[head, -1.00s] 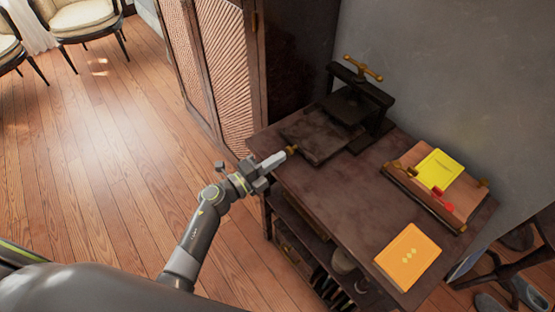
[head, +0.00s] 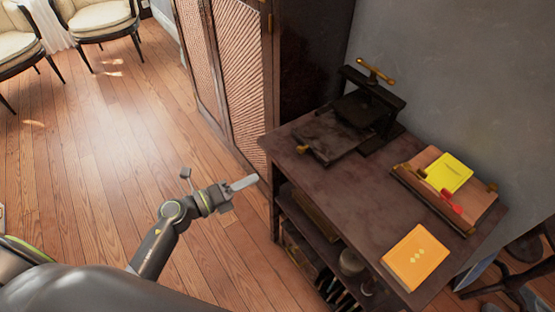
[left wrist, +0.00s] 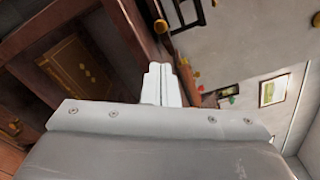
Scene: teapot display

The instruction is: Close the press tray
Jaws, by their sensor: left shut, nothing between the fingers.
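The press (head: 368,105) is a dark frame with a brass handle on top, at the back of the dark table. Its flat dark tray (head: 328,137) sticks out toward the left, with a brass knob (head: 303,149) on its front edge. My left gripper (head: 246,182) is shut and empty, left of and below the knob, off the table's left edge and apart from the tray. In the left wrist view its pale fingers (left wrist: 161,80) are together, with a brass knob (left wrist: 160,26) beyond them. My right gripper is not in view.
The table (head: 345,195) has a bare middle. An orange book (head: 411,257) lies at its front right; a yellow book (head: 449,173) lies on a wooden board (head: 470,211) at the right. A cabinet (head: 240,80) stands behind to the left. The floor at left is open.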

